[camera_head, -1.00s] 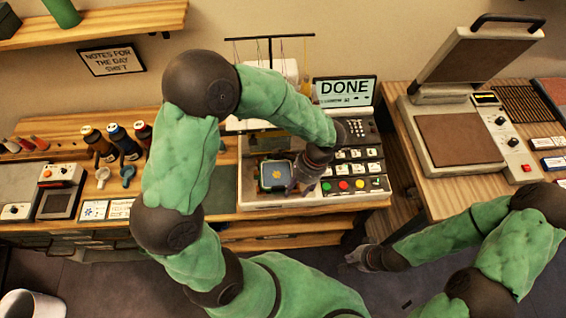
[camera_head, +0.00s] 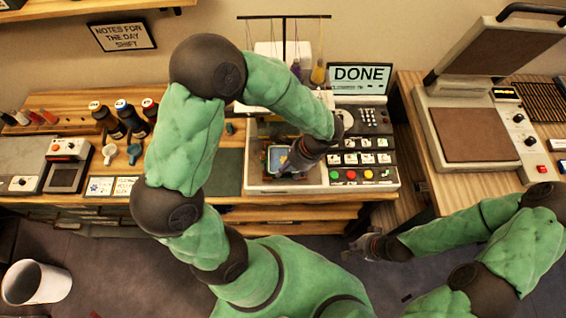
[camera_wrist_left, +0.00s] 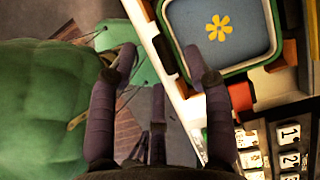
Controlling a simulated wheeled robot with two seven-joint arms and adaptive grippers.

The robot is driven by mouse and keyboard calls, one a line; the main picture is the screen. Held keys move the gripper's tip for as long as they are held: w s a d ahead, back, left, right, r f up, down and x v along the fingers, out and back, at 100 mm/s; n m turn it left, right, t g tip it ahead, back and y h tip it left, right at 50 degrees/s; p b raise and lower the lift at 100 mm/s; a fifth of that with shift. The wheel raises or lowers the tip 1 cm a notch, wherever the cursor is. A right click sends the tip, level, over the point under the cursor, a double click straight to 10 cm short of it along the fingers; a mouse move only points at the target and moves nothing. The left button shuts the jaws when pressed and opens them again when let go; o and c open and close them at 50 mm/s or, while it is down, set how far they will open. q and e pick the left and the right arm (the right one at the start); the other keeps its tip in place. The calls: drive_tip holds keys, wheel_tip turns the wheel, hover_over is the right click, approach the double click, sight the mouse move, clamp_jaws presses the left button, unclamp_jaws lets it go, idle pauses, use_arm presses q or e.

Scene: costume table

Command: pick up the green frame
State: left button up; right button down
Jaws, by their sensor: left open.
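The green frame (camera_head: 277,158) is a small rounded square with a green rim around blue fabric. It sits in the bay at the left of the white machine (camera_head: 270,186). In the left wrist view the green frame (camera_wrist_left: 242,66) is at the upper right, with a yellow flower on its fabric. My left gripper (camera_head: 288,169) is at the frame's right side and hides part of it. In the wrist view the left gripper (camera_wrist_left: 160,65) has its fingers apart with nothing between them. My right gripper (camera_head: 364,247) is low, in front of the table, its jaws too small to judge.
The machine's keypad (camera_head: 358,160) and DONE screen (camera_head: 362,75) stand right of the bay. Thread spools on a rack (camera_head: 284,17) rise behind it. A heat press (camera_head: 475,130) is on the right table.

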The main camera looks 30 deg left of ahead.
use_arm(q)
drive_tip(key=x, duration=0.3)
drive_tip(key=shift+r, duration=0.1)
clamp_jaws()
drive_tip(key=shift+r, duration=0.1)
drive_tip(key=shift+r, duration=0.45)
wheel_tip(320, 180, up, 2)
drive_tip(key=shift+r+p, duration=0.1)
drive_tip(key=shift+p, duration=0.25)
drive_tip(key=s+d+r+p, duration=0.3)
drive_tip(key=s+d+r, duration=0.5)
drive_tip(key=d, duration=0.3)
drive_tip(key=shift+v, duration=0.85)
